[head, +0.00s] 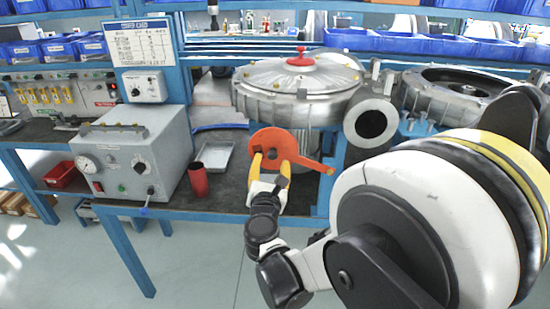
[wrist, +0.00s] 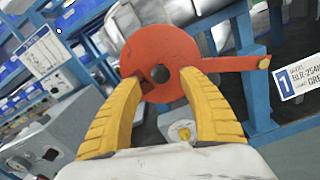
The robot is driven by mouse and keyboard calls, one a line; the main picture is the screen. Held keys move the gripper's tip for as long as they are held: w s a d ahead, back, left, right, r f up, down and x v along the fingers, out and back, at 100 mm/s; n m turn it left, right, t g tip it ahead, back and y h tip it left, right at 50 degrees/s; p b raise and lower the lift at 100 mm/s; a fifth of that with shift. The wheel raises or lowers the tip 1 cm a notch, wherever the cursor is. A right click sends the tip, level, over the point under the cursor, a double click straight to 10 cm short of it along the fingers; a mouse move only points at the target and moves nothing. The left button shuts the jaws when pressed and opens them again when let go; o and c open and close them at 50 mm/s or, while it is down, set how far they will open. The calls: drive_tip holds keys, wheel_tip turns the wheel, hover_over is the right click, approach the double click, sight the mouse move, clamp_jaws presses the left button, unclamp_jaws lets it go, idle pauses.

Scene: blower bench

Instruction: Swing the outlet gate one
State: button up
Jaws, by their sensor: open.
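In the wrist view, my gripper (wrist: 161,82) frames the hub with nothing held; contact with the disc is unclear.
A red cup (head: 198,180), a metal tray (head: 216,157) and a grey control box (head: 133,153) stand to the left. A second, open blower housing (head: 460,92) is at the right.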

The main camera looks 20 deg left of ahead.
sight(272, 157)
drive_tip(key=b+x, duration=0.1)
drive_tip(key=x, duration=0.3)
drive_tip(key=shift+w, duration=0.1)
